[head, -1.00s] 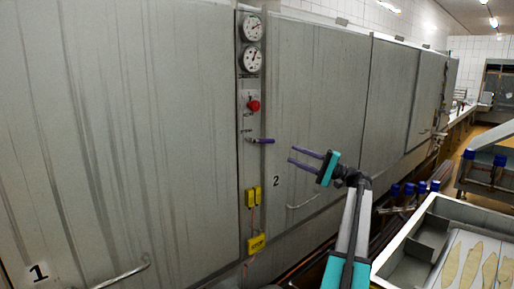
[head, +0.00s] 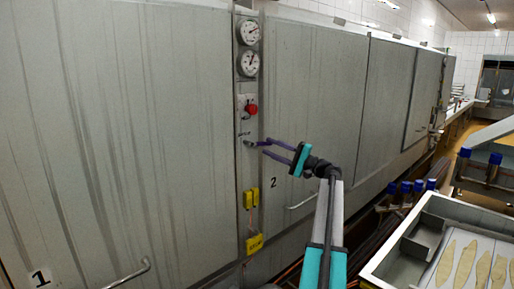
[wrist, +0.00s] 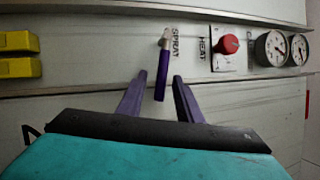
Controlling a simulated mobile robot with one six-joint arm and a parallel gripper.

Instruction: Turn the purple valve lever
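The purple valve lever (wrist: 161,80) sticks out from the narrow control panel, beside the word SPRAY in the wrist view. In the head view the lever (head: 259,143) is partly overlapped by my gripper. My gripper (head: 264,148) is open and reaches left toward the panel, its purple fingers at the lever's height. In the wrist view the lever's free end lies between the two fingertips of my gripper (wrist: 159,80), with a gap visible on both sides. I cannot tell if either finger touches it.
A red knob (wrist: 229,44) marked HEAT and two round gauges (head: 248,48) are on the same panel. Yellow boxes (head: 251,198) sit below the lever. Large grey doors flank the panel. A tray with pale strips (head: 400,252) stands at the lower right.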

